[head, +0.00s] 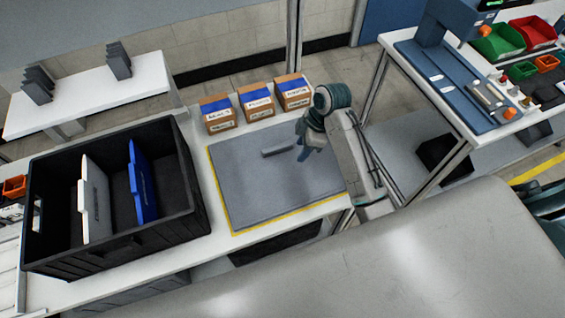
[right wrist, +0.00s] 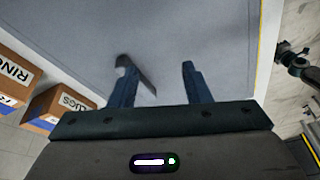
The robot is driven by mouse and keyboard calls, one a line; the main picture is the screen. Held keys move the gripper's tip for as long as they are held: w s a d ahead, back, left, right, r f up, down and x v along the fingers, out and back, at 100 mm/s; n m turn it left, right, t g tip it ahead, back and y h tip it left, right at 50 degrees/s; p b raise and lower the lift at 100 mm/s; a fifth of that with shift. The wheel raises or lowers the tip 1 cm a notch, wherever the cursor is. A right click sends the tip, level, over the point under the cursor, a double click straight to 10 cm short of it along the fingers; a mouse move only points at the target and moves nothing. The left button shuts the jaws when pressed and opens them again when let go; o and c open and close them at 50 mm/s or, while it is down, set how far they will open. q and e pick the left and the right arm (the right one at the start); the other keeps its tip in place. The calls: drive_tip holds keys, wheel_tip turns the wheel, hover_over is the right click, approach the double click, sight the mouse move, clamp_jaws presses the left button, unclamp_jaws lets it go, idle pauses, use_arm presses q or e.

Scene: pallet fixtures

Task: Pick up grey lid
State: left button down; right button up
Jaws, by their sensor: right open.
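A large flat grey panel (head: 280,190), which looks like the grey lid, lies on a yellow-edged area of the white table. A short raised grey bar (head: 278,150) stands near its middle, like a handle. My right gripper (head: 304,155) is above the panel, just right of the bar, pointing down. In the right wrist view its two fingers (right wrist: 155,68) are apart with nothing held. The grey panel (right wrist: 200,30) fills the view beyond them, and a thin grey strip, probably the bar, shows beside the left finger. My left gripper is not in view.
A black crate (head: 120,245) on the left holds an upright light grey panel (head: 97,205) and an upright blue panel (head: 143,185). Several labelled cardboard boxes (head: 257,103) line the table's back edge. A second table (head: 440,85) with bins stands at the right.

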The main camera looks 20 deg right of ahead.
sight(278, 147)
drive_tip(key=w+a+r+n+g+y, duration=0.1)
drive_tip(key=w+r+n, duration=0.3)
drive_tip(key=w+r, duration=0.15)
drive_tip(key=b+x, duration=0.2)
drive_tip(key=x, duration=0.1)
drive_tip(key=b+x, duration=0.1)
drive_tip(key=x, duration=0.1)
drive_tip(key=shift+w+f, duration=0.2)
drive_tip(key=shift+w, duration=0.2)
drive_tip(key=shift+a+f+b, duration=0.2)
drive_tip(key=shift+f+b, duration=0.1)
drive_tip(key=shift+a+f, duration=0.1)
drive_tip(key=shift+f, duration=0.05)
drive_tip(key=p+x, duration=0.3)
drive_tip(key=x, duration=0.1)
drive_tip(key=shift+s+f, duration=0.1)
drive_tip(key=shift+f, duration=0.35)
clamp_jaws()
